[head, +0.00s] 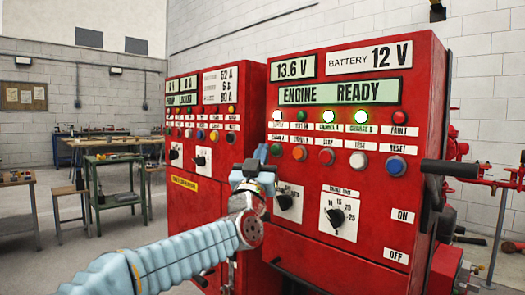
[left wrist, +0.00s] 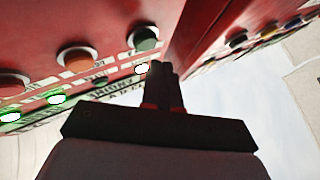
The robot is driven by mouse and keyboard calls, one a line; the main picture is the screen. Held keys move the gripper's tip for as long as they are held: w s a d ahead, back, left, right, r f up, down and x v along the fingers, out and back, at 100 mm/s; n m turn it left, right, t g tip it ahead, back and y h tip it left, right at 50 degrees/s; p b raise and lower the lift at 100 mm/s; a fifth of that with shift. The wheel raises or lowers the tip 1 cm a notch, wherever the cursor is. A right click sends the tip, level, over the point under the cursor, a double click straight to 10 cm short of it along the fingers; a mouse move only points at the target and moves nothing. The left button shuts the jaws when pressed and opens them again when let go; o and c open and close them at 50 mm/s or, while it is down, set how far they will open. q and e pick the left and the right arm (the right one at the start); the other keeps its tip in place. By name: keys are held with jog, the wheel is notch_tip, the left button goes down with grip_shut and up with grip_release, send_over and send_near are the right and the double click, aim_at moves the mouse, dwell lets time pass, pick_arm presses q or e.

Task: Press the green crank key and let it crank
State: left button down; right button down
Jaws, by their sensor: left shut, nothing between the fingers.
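The green key (head: 276,150) is at the left end of the lower button row on the near red panel (head: 300,235). It also shows in the left wrist view (left wrist: 146,38), at the right end of its row. My left gripper (head: 262,153) is shut and empty, its tips just left of the green key in the head view. In the left wrist view the shut fingertips (left wrist: 160,68) are close to the green key; I cannot tell whether they touch it. The display (head: 340,93) reads "ENGINE READY". My right gripper is not in view.
An orange key (head: 299,153) sits beside the green one, then red, white and blue ones. Several green lamps are lit above. A second red panel (head: 195,150) stands left. A black handle (head: 450,169) sticks out at the right.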

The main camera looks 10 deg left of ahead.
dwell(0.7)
pick_arm(q)
jog(key=shift+w+d, duration=0.35)
jog(key=shift+w, duration=0.05)
jog(key=shift+w+d, duration=0.2)
jog(key=shift+w, duration=0.15)
dwell(0.6)
jog(key=shift+f, duration=0.1)
jog(key=shift+s+a+b, duration=0.45)
jog(key=shift+s+b, duration=0.15)
jog(key=shift+s, duration=0.1)
